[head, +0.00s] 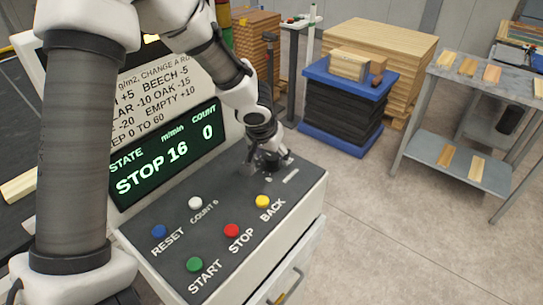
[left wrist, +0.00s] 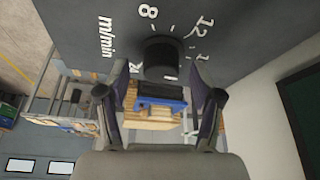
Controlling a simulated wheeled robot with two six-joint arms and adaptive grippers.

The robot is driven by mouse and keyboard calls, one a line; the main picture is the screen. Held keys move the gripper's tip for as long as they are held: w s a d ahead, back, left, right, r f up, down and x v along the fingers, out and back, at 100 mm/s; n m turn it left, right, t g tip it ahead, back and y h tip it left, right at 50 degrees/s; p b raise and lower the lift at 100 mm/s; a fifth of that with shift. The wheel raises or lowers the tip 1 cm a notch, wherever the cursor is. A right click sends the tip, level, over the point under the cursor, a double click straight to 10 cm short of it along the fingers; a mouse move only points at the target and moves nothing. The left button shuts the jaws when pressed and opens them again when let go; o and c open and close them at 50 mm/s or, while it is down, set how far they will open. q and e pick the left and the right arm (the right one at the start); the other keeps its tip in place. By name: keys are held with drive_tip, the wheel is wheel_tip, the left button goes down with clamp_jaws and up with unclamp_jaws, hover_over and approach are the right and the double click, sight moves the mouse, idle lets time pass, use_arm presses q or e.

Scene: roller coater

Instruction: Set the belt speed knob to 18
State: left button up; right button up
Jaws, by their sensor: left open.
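The black round belt speed knob (left wrist: 163,56) shows in the left wrist view on the dark panel (head: 150,205), with white scale numbers such as 8 and 12 around it and "m/min" beside it. My left gripper (left wrist: 160,76) is open, with one finger on either side of the knob; I cannot tell whether they touch it. In the head view my left gripper (head: 268,160) is at the panel's far right corner and hides the knob. The display (head: 165,155) reads STOP, 16 m/min and count 0. My right gripper is not in view.
Blue (head: 159,231), white (head: 195,203), green (head: 194,264), red (head: 232,230) and yellow (head: 262,201) buttons stand on the panel near my left arm. A blue lift table (head: 345,85) and a grey shelf cart (head: 470,80) stand beyond, with free floor between.

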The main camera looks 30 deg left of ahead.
use_arm(q)
drive_tip(key=shift+w+a+f, duration=0.3)
drive_tip(key=shift+w+f, duration=0.15)
drive_tip(key=shift+f, duration=0.2)
drive_tip(key=shift+s+d+r, duration=0.2)
drive_tip(key=shift+s+r, duration=0.05)
drive_tip(key=shift+c, duration=1)
drive_tip(key=shift+s, duration=0.15)
drive_tip(key=c, duration=0.9)
drive_tip(key=shift+c, duration=0.2)
